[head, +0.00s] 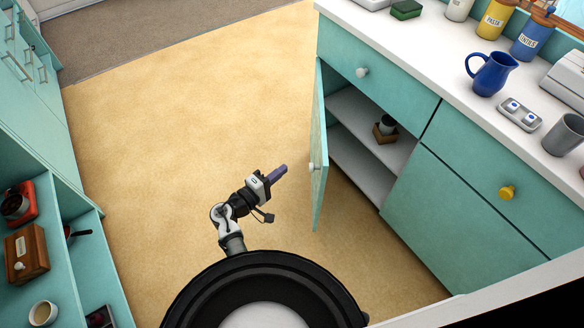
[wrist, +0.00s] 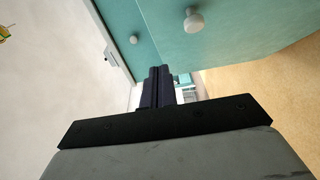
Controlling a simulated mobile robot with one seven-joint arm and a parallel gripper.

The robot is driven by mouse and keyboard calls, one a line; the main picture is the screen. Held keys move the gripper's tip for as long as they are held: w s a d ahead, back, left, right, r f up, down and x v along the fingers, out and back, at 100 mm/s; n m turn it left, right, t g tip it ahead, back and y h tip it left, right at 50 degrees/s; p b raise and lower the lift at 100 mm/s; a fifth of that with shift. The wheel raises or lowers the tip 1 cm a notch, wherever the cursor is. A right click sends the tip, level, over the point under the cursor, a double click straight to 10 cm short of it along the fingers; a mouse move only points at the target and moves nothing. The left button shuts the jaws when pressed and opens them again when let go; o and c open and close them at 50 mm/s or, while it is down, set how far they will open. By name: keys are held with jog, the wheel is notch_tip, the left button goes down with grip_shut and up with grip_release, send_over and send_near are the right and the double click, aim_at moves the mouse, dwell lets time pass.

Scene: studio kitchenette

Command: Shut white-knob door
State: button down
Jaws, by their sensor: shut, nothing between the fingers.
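The teal door (head: 319,190) of the lower cabinet stands wide open, swung out over the floor. Its white knob (head: 312,166) is on the face turned to the left. My gripper (head: 281,172) is shut and empty, left of the door and apart from it in the head view. In the wrist view the shut fingers (wrist: 158,75) point past a teal panel, probably the door (wrist: 235,32), with a white knob (wrist: 194,20) above and right of the fingertips. I cannot tell the exact gap.
A drawer with a white knob (head: 362,72) is above. The white counter (head: 440,75) holds a blue jug (head: 490,74). Teal shelving (head: 62,236) stands at left. The floor (head: 190,120) between is clear.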

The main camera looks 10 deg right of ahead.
jog(key=shift+w+d+p, duration=0.5)
jog(key=shift+d, duration=1.35)
jog(key=shift+w+d+p, duration=0.45)
jog(key=shift+d, duration=1.35)
jog(key=shift+w+d+p, duration=0.5)
jog(key=shift+d, duration=1.35)
